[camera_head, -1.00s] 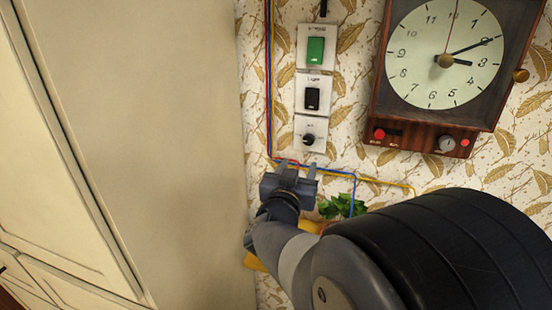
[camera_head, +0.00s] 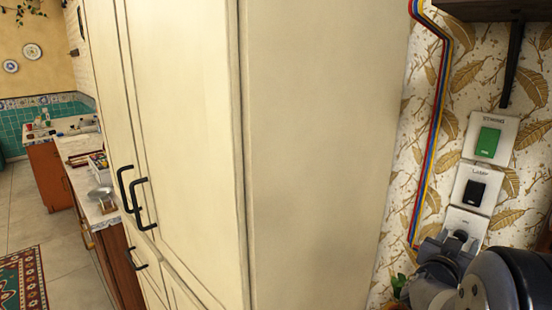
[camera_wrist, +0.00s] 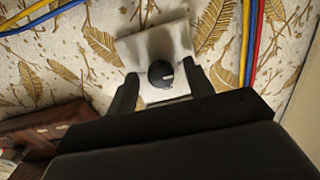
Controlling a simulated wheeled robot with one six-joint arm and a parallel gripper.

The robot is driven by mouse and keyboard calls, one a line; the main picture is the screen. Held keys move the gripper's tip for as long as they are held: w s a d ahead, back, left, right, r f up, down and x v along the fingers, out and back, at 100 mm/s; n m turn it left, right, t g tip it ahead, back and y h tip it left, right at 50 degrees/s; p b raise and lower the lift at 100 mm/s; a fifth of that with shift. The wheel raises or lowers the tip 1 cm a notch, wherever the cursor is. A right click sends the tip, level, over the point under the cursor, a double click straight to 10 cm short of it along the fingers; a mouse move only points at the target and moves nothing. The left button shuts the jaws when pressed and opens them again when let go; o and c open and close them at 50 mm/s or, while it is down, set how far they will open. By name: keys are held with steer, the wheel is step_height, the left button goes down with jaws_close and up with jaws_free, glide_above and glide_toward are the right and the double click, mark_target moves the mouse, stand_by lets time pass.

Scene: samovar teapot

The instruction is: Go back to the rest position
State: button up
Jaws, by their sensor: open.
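My gripper (camera_head: 455,240) is at the lower right of the head view, in front of the lowest wall plate, which has a black knob (camera_head: 461,235). In the wrist view my gripper (camera_wrist: 160,82) is open, with its two dark fingers on either side of the black knob (camera_wrist: 160,73) on its white plate (camera_wrist: 178,42). Whether the fingers touch the knob or plate, I cannot tell.
A tall cream cabinet (camera_head: 320,150) stands close on the left of the wall panel. Above the knob are a black switch (camera_head: 474,191) and a green switch (camera_head: 488,142). Coloured wires (camera_head: 436,110) run down the wall. Open floor (camera_head: 60,240) lies at the far left.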

steer(key=shift+s+a, duration=0.1)
steer(key=v, duration=1.1)
steer(key=w+d+m+b, duration=0.2)
steer(key=m+b, duration=0.1)
steer(key=m, duration=0.4)
steer(key=w+d+m+b, duration=0.3)
steer(key=m+b, duration=0.1)
steer(key=m, duration=0.4)
steer(key=w+d+m+b, duration=0.2)
steer(key=d+m+b, duration=0.1)
steer(key=m, duration=0.4)
steer(key=shift+w+d+r+m+b, duration=0.2)
steer(key=shift+r+m+b, duration=0.1)
steer(key=shift+m, duration=0.1)
stand_by(0.4)
